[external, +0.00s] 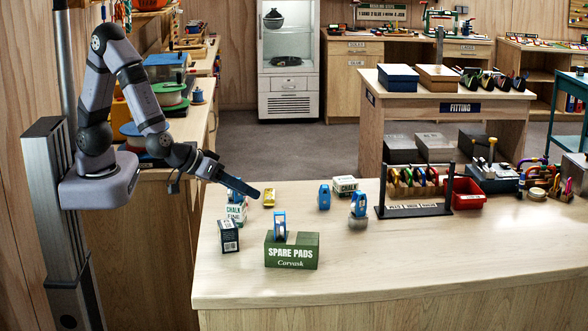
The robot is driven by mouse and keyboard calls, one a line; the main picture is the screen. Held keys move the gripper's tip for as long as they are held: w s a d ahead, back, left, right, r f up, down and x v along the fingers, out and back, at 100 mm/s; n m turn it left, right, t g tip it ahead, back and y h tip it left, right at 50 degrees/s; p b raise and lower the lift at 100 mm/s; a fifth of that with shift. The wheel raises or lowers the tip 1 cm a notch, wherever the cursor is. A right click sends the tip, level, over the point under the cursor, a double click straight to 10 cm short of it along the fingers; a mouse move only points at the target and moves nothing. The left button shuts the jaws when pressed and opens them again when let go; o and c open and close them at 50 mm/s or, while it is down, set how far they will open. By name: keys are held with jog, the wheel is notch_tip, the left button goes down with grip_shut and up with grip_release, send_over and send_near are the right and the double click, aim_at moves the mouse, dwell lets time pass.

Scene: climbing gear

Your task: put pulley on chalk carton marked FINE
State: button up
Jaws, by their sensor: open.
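The chalk carton marked FINE (236,214) stands on the near-left part of the bench, white with green lettering. A small blue pulley (235,197) shows at its top, partly hidden below my gripper; it looks to rest on the carton, but contact is hard to tell. My gripper (250,191) is open, just above and beside that pulley. Other blue pulleys are in view: one (279,229) upright on the green SPARE PADS box (291,251), one (324,197) standing on the bench, and one (359,204) on a round grey object (357,223).
A dark box with a printed label (229,237) stands in front of the FINE carton. A yellow item (269,198) lies to its right. Another chalk carton (344,187) is farther back. A black rack with carabiners (414,195) stands mid-bench. The right front of the bench is clear.

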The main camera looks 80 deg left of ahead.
jog(key=s+a+f+m+g+h, duration=0.1)
jog(key=s+a+g, duration=0.4)
jog(key=s, duration=0.5)
jog(key=s+a+f+m+g+h, duration=0.1)
jog(key=s+a+f+m+g, duration=0.2)
jog(key=s+a+m+g, duration=0.2)
jog(key=s+a, duration=0.3)
jog(key=s, duration=0.2)
jog(key=shift+a+f+h, duration=0.15)
jog(key=shift+h, duration=0.15)
